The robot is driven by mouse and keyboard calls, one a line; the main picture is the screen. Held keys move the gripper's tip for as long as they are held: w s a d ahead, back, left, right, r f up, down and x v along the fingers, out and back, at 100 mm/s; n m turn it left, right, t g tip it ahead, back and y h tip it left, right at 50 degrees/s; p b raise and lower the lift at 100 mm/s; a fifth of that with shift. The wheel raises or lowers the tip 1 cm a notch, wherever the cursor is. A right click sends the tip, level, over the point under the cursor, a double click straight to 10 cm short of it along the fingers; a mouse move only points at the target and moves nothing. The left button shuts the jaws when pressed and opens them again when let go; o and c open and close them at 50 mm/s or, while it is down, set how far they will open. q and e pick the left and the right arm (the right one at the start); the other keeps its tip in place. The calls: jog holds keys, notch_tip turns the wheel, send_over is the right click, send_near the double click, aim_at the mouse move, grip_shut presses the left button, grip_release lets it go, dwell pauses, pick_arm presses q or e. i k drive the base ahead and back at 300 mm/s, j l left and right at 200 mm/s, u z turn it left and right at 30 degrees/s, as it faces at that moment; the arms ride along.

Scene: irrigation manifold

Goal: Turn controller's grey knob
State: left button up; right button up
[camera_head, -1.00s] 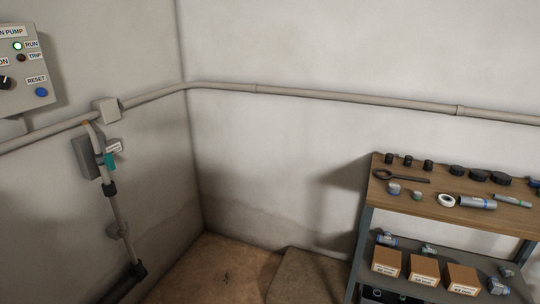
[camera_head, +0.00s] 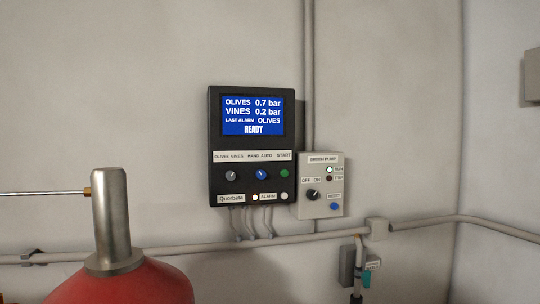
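The controller (camera_head: 215,130) is a black box on the wall at the centre of the head view. Its blue screen (camera_head: 253,115) reads OLIVES 0.7 bar, VINES 0.2 bar, LAST ALARM OLIVES, READY. The grey knob (camera_head: 232,175) sits at the lower left of its panel, under the OLIVES VINES label. A blue knob (camera_head: 262,174) is under HAND AUTO and a green button (camera_head: 285,173) is under START. A lit lamp (camera_head: 255,197) is beside the ALARM label. Neither gripper is in view.
A grey pump box (camera_head: 320,172) with a black knob and a blue button is mounted just right of the controller. A red tank (camera_head: 120,285) with a metal neck (camera_head: 111,220) stands at the lower left. Conduit (camera_head: 330,236) runs along the wall below.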

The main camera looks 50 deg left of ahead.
aim_at(231, 174)
jog(key=l+u, duration=0.1)
jog(key=u, duration=1.7)
